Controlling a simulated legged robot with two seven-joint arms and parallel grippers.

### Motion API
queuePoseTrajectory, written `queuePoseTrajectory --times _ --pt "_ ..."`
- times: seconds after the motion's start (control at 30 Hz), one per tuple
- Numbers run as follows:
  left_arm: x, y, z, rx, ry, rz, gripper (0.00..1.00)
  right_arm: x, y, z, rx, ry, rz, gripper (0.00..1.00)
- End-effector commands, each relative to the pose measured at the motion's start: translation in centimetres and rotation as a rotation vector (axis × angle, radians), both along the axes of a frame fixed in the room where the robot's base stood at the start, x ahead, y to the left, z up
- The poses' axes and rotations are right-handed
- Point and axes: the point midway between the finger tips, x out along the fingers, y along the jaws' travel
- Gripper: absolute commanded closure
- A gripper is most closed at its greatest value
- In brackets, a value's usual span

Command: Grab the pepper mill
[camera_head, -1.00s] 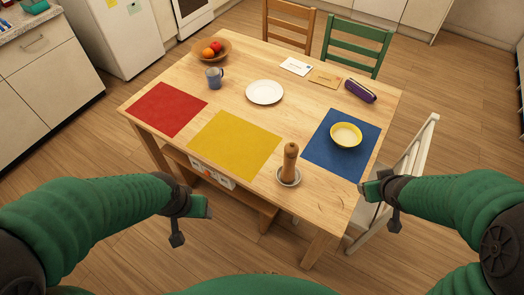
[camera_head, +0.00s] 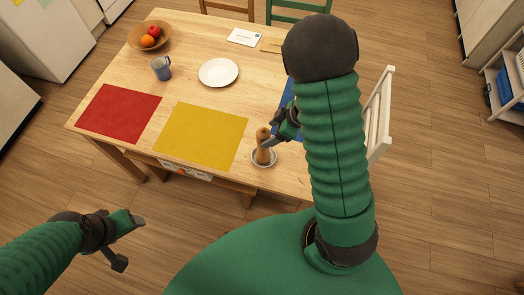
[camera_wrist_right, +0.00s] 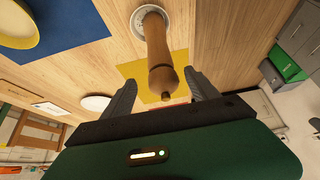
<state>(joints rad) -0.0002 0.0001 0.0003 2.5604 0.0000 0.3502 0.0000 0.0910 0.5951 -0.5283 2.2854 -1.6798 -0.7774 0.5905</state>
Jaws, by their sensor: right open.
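The wooden pepper mill (camera_head: 263,146) stands upright in a small grey dish (camera_head: 264,158) near the table's front edge. My right gripper (camera_head: 275,138) is beside the mill's upper part, at its right side in the head view. In the right wrist view the mill (camera_wrist_right: 158,50) reaches toward the space between the two open fingers (camera_wrist_right: 162,92), and its knob end is near them. The fingers do not grip it. My left gripper (camera_head: 138,222) is low at the left, in front of the table and far from the mill; its jaw state is unclear.
A yellow mat (camera_head: 203,136) lies left of the mill and a red mat (camera_head: 120,112) farther left. A white plate (camera_head: 218,72), blue mug (camera_head: 161,68) and fruit bowl (camera_head: 150,37) stand farther back. My right arm hides most of the blue mat (camera_head: 287,97).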

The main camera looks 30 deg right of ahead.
Motion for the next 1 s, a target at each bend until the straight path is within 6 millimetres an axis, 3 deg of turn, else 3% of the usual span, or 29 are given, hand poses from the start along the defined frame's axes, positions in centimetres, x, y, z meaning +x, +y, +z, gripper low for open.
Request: queuePoseTrajectory --times 0.4,0.67,1.0 --pt "0.0 0.0 -1.6 0.000 -0.001 0.001 0.35 1.7 1.7 -5.6 0.000 0.000 0.002 0.31" --pt "0.0 0.0 -1.5 0.000 -0.001 0.000 0.35 2.1 1.9 -5.9 0.000 -0.003 0.000 0.31" --pt "0.0 0.0 -1.5 0.000 -0.001 0.000 0.35 2.0 1.9 -5.8 0.000 -0.003 0.000 0.75"
